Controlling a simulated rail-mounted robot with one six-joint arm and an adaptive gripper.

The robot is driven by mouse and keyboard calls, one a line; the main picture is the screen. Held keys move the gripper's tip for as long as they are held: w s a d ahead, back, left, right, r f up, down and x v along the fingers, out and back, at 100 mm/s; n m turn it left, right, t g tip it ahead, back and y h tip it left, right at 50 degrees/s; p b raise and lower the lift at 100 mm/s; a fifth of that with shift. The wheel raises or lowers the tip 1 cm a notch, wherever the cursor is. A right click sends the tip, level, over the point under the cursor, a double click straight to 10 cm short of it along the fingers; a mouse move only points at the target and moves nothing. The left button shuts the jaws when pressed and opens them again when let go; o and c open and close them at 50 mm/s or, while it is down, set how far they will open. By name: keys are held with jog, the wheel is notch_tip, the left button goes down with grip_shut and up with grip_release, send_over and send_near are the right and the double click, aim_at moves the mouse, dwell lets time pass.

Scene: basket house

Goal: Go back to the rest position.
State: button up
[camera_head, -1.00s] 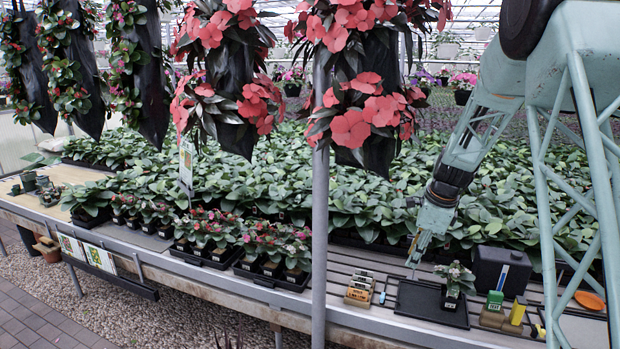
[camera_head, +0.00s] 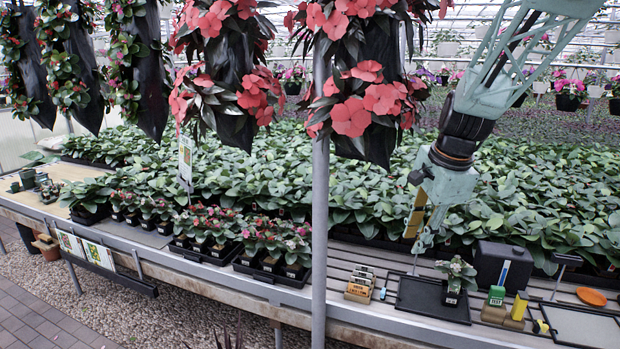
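My gripper (camera_head: 420,236) hangs from my teal arm at the right. It is over the leafy plants at the back of the bench, above and behind a black tray (camera_head: 405,301). A yellow strip shows along its left side. Its fingertips are small against the leaves, so I cannot tell whether they are apart. I see no plant or tool clearly in it. A small potted plant (camera_head: 457,274) stands upright at the right side of the tray, apart from my gripper. A thin pale upright line shows below the gripper, and I cannot tell what it belongs to.
A grey post (camera_head: 320,220) and hanging red-flowered bags (camera_head: 362,80) stand in front of the bench. Small labelled blocks (camera_head: 360,286) lie left of the tray. A black box (camera_head: 502,265), green and yellow items and an orange dish (camera_head: 591,297) are on the right.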

jog(key=s+a+r+n+b, duration=0.1)
jog(key=s+r+n, duration=0.1)
jog(key=s, duration=0.3)
jog(key=s+a+r+n, duration=0.2)
jog(key=s+r, duration=0.1)
jog(key=s, duration=0.2)
jog(key=s+a+n+b, duration=0.1)
jog(key=s+n, duration=0.5)
jog(key=s, duration=1.1)
jog(key=s+a+f+n+h+b, duration=0.1)
jog(key=s+n+b, duration=0.3)
jog(key=s, duration=1.2)
jog(key=shift+s+a+f+n+t, duration=0.3)
jog(key=shift+s+a+n+t, duration=0.15)
jog(key=shift+n, duration=0.55)
jog(key=shift+w, duration=0.1)
